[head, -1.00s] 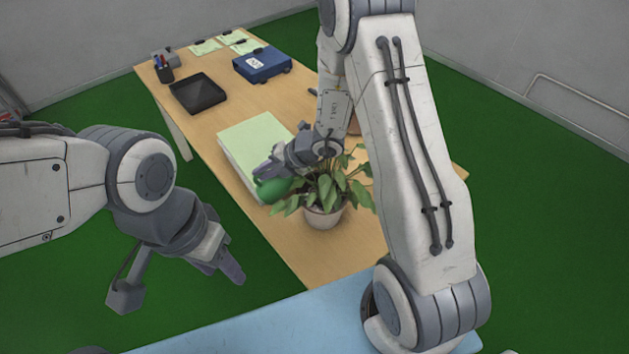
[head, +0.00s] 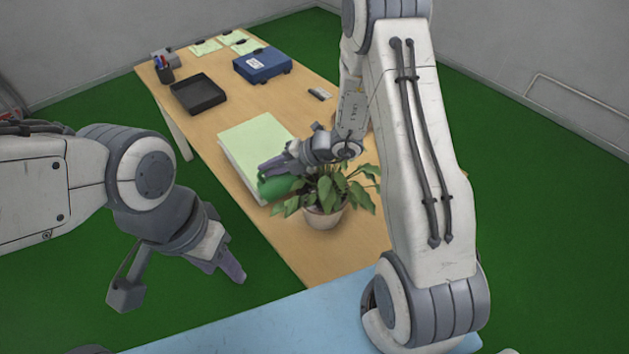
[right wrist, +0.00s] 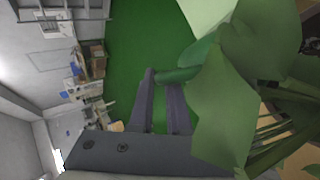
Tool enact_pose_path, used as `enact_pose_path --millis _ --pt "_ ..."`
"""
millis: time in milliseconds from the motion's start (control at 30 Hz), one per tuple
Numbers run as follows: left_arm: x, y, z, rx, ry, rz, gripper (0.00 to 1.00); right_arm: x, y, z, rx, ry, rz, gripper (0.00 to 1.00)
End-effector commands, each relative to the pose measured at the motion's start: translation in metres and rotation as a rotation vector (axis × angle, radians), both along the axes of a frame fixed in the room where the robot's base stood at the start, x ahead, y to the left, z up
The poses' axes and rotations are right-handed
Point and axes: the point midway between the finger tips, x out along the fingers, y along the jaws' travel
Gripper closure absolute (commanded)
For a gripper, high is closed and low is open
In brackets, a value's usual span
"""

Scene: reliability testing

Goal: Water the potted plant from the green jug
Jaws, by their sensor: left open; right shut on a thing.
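The green jug (head: 279,188) is held in my right gripper (head: 272,167), close to the left side of the plant, and looks tilted towards the leaves. The leaves hide part of it. In the right wrist view, the jug (right wrist: 187,62) shows at the fingertips (right wrist: 163,88), partly behind a large leaf (right wrist: 228,110). The potted plant (head: 340,188) stands upright in a pale pot (head: 322,217) on the wooden table. I cannot see any water. My left gripper (head: 229,268) is open and empty, off the table's left side.
A stack of pale green paper (head: 252,140) lies just behind the jug. A black tray (head: 198,94), a blue box (head: 262,64) and a pen cup (head: 165,74) stand farther back on the table (head: 220,110). A light blue surface (head: 270,325) is at the front.

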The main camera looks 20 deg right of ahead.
Motion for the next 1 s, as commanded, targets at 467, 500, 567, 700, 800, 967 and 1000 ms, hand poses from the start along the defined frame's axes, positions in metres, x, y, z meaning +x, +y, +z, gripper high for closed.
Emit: enact_pose_path --millis 467,500,567,700,800,967,1000 --pt "0.0 0.0 0.002 0.0 0.0 0.0 0.5 -0.001 -0.01 0.003 0.014 -0.001 -0.001 1.0" --pt "0.0 0.0 0.003 0.0 0.0 0.0 0.5 0.0 -0.011 0.004 0.016 -0.003 -0.001 1.0" --pt "0.0 0.0 0.003 0.0 0.0 0.0 0.5 0.0 -0.012 0.004 0.02 -0.002 -0.002 1.0" --pt "0.0 0.0 0.004 0.0 0.0 0.0 0.5 0.0 -0.015 0.005 0.026 -0.003 0.0 1.0" --pt "0.0 0.0 0.004 0.0 0.0 0.0 0.5 0.0 -0.016 0.006 0.029 -0.003 -0.001 1.0" --pt "0.0 0.0 0.006 0.0 0.0 0.0 0.5 0.0 -0.017 0.008 0.037 -0.003 -0.001 1.0" --pt "0.0 0.0 0.006 0.0 0.0 0.0 0.5 0.0 -0.017 0.008 0.038 -0.003 -0.002 1.0"
